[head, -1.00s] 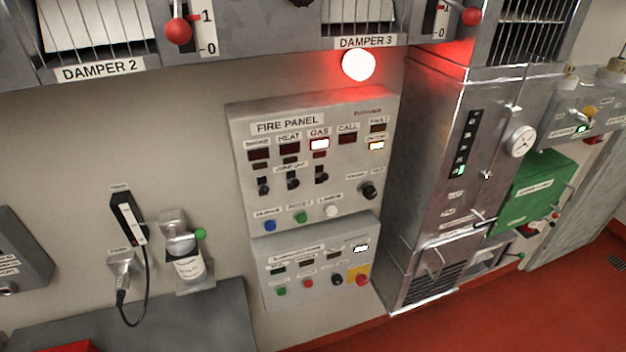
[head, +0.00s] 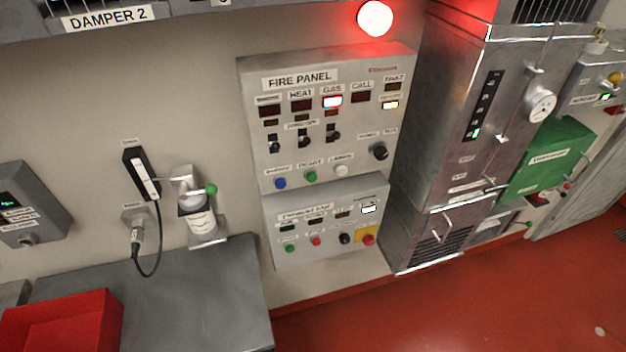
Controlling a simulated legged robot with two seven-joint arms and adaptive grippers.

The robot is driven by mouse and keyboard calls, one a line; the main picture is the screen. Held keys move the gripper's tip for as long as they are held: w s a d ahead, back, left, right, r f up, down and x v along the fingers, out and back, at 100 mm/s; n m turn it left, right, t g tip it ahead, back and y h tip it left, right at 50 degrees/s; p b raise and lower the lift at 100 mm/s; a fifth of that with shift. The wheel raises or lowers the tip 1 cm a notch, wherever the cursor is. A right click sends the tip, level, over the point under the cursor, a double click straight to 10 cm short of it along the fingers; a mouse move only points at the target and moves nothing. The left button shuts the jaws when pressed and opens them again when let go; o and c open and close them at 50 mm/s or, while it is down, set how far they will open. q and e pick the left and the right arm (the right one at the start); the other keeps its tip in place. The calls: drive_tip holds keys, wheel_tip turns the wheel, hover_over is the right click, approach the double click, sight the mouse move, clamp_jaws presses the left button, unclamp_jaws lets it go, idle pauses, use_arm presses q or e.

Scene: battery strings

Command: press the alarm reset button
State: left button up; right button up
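The fire panel (head: 247,120) is a grey box on the wall in the middle of the head view. Its GAS window (head: 332,101) is lit, and another small window (head: 390,105) at its right glows white. Along its lower edge are a blue button (head: 280,183), a green button (head: 311,176) and a white button (head: 341,170). The small labels above them are too blurred to read surely, so I cannot tell which one is the alarm reset. A round lamp (head: 375,18) above the panel glows with red light around it. Neither of my grippers is in view.
A lower panel (head: 325,259) with several buttons hangs beneath. A grey bench (head: 190,305) with a red bin (head: 60,325) stands at the lower left. A handset (head: 140,172) and a bottle holder (head: 200,218) are on the wall. A metal cabinet (head: 440,130) stands right; red floor (head: 400,315) is open.

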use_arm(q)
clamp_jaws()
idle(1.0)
